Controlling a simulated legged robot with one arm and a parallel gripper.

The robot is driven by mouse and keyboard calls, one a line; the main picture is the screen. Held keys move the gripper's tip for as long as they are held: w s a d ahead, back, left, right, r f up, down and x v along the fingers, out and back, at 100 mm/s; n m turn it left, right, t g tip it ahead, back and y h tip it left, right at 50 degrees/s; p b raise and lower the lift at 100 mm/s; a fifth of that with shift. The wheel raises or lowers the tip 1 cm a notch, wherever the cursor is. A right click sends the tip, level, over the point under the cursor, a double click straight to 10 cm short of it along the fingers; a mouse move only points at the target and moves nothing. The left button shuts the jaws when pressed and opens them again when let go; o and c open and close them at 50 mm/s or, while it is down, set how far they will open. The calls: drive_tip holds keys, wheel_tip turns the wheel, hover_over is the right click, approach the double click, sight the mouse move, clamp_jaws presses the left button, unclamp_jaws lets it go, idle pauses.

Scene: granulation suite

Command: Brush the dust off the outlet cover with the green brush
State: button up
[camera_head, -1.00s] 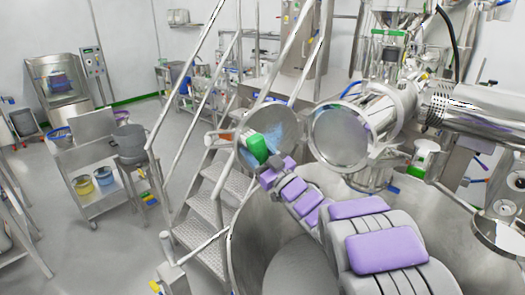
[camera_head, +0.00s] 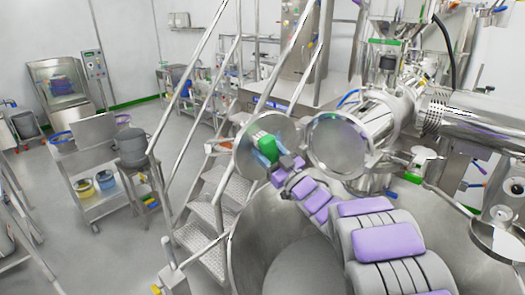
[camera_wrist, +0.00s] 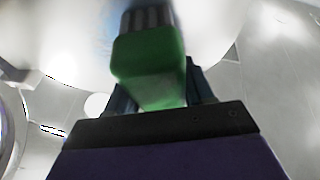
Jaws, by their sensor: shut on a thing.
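The outlet cover (camera_head: 281,128) is a round grey metal disc standing swung open left of the round outlet opening. The green brush (camera_head: 267,144) is in front of the cover, in my gripper (camera_head: 272,155). In the wrist view the green brush block (camera_wrist: 148,65) sits between dark fingers, with grey bristles pointing up toward the pale cover (camera_wrist: 215,25). Whether the bristles touch the cover is hard to tell.
The round outlet opening (camera_head: 338,143) is just right of the cover. Metal steps with handrails (camera_head: 208,213) stand left. A large steel bowl (camera_head: 250,235) lies below my arm. A cart with buckets (camera_head: 88,198) stands farther left, with open floor around it.

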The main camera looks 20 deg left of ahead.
sight(281, 136)
drive_tip(key=shift+w+d+p, duration=0.6)
drive_tip(key=shift+w+d, duration=0.2)
drive_tip(key=shift+w, duration=0.3)
drive_tip(key=shift+w+d+p, duration=0.65)
drive_tip(key=shift+w+d, duration=0.15)
drive_tip(key=shift+w, duration=0.25)
drive_tip(key=shift+w+d+p, duration=0.6)
drive_tip(key=shift+w+d, duration=0.2)
drive_tip(key=shift+w, duration=0.3)
drive_tip(key=shift+f, duration=0.1)
drive_tip(key=shift+s+d, duration=0.5)
drive_tip(key=d, duration=0.1)
drive_tip(key=s+d, duration=0.2)
drive_tip(key=shift+s+d, duration=0.25)
drive_tip(key=shift+d, duration=0.15)
drive_tip(key=shift+s+d, duration=0.45)
drive_tip(key=shift+d, duration=0.15)
drive_tip(key=shift+s+d, duration=0.4)
drive_tip(key=shift+d, duration=0.2)
